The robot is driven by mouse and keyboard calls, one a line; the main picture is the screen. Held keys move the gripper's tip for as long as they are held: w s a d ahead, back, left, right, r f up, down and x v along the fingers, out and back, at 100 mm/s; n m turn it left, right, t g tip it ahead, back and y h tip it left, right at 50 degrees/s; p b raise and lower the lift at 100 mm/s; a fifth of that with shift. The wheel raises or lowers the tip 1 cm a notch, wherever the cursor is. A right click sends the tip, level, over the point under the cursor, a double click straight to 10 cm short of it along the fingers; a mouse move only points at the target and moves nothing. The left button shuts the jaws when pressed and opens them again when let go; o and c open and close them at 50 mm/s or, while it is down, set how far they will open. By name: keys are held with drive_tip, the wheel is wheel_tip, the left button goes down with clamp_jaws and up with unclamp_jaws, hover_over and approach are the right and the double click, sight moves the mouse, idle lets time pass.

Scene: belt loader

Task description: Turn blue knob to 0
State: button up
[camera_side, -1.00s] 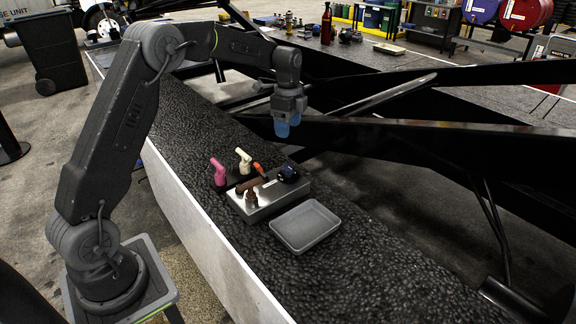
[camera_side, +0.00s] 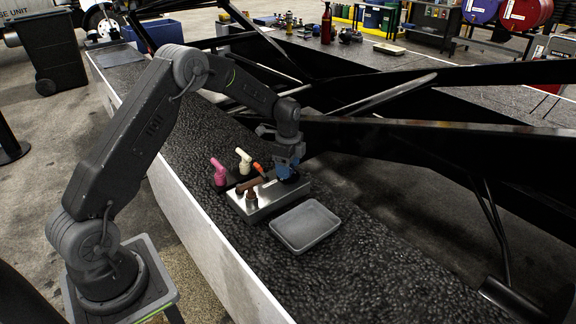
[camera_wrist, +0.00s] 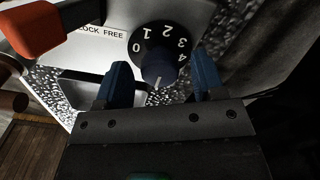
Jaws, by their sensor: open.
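The blue knob (camera_wrist: 158,66) is dark blue and sits on a black dial with white digits 0 to 4 visible in the wrist view. Its white mark points toward the bottom of that view, away from the visible digits. My gripper (camera_wrist: 160,60) is open, with one blue finger on each side of the knob and visible gaps between. In the side view my gripper (camera_side: 286,170) is down over the right end of the metal box (camera_side: 265,205), largely hiding the knob.
An orange handle (camera_wrist: 40,28) is left of the dial, near a "LOCK FREE" label. A brown handle (camera_side: 249,184) is on the box. A grey tray (camera_side: 305,226) lies in front right.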

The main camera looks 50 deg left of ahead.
drive_tip(key=shift+c, duration=0.3)
drive_tip(key=c, duration=0.9)
drive_tip(key=shift+o, duration=0.2)
drive_tip(key=shift+n, duration=0.3)
drive_tip(key=n, duration=0.3)
drive_tip(key=shift+n, duration=0.3)
drive_tip(key=n, duration=0.4)
drive_tip(key=shift+n, duration=0.3)
drive_tip(key=n, duration=0.4)
drive_tip(key=shift+n, duration=2.5)
